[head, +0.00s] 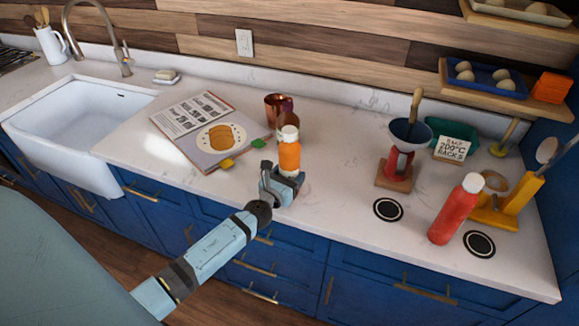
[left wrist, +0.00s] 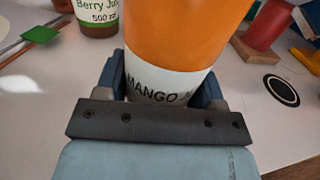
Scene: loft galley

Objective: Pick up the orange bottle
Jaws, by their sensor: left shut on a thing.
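The orange bottle (head: 289,154) stands upright near the counter's front edge, with a pale cap and a white label. In the left wrist view the bottle (left wrist: 185,40) fills the upper middle, and its label reads "MANGO". My left gripper (head: 283,182) is around its lower part, shut on it. In the left wrist view the fingers of the left gripper (left wrist: 162,82) lie on both sides of the label. The bottle's base is hidden by the gripper, so I cannot tell whether it touches the counter. My right gripper is not in view.
A berry juice bottle (left wrist: 97,16) and a copper mug (head: 274,106) are close behind. Counter between is clear.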

